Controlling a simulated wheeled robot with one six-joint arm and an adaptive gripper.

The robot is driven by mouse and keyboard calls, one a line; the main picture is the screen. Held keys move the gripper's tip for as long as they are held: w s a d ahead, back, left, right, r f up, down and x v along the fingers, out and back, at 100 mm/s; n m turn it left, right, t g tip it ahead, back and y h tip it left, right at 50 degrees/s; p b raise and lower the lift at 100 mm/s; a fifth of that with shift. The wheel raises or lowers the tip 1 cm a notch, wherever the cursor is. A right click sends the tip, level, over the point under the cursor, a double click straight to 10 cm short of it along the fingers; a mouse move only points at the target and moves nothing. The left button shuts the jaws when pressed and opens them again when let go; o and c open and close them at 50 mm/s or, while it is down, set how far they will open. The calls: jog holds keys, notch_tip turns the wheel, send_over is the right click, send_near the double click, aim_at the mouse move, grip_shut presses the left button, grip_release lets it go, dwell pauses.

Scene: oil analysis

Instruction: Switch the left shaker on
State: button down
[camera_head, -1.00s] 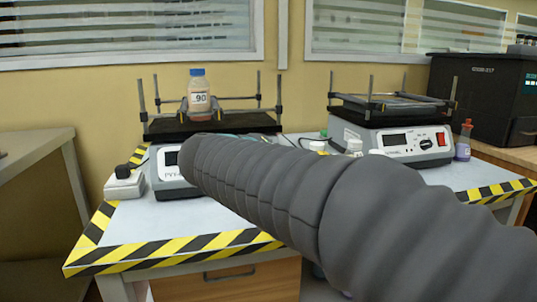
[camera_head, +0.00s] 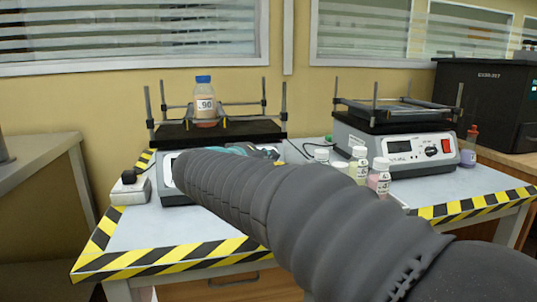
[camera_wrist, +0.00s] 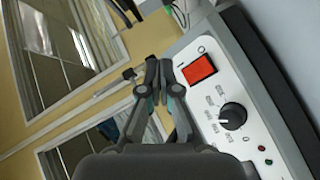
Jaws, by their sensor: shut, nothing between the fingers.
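The left shaker (camera_head: 219,133) stands on the table's left half, with a dark platform, corner posts and a bottle labelled 90 (camera_head: 205,103) clamped on top. My arm hides much of its front panel in the head view. In the wrist view, a white shaker panel (camera_wrist: 215,95) shows a red rocker switch (camera_wrist: 199,69), a black dial (camera_wrist: 232,116) and small indicator lights. My gripper (camera_wrist: 158,75) is shut and empty, its fingertips just left of the red switch in the picture. I cannot tell whether they touch it, nor the switch's position.
The right shaker (camera_head: 400,153) stands at the right with its own red switch (camera_head: 447,142). Several small bottles (camera_head: 358,165) stand between the shakers. A small grey device (camera_head: 130,188) sits at the left. A black machine (camera_head: 489,100) is at far right.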

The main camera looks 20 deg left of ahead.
jog(key=shift+w+a+f, duration=0.3)
jog(key=shift+w+a, duration=0.1)
jog(key=shift+w, duration=0.25)
jog(key=shift+w+a+f, duration=0.3)
jog(key=shift+w+a, duration=0.1)
jog(key=shift+w, duration=0.25)
jog(key=shift+w+a+f, duration=0.3)
jog(key=shift+w+a, duration=0.1)
jog(key=shift+w, duration=0.25)
jog(key=shift+w+f, duration=0.1)
jog(key=shift+w+a, duration=0.2)
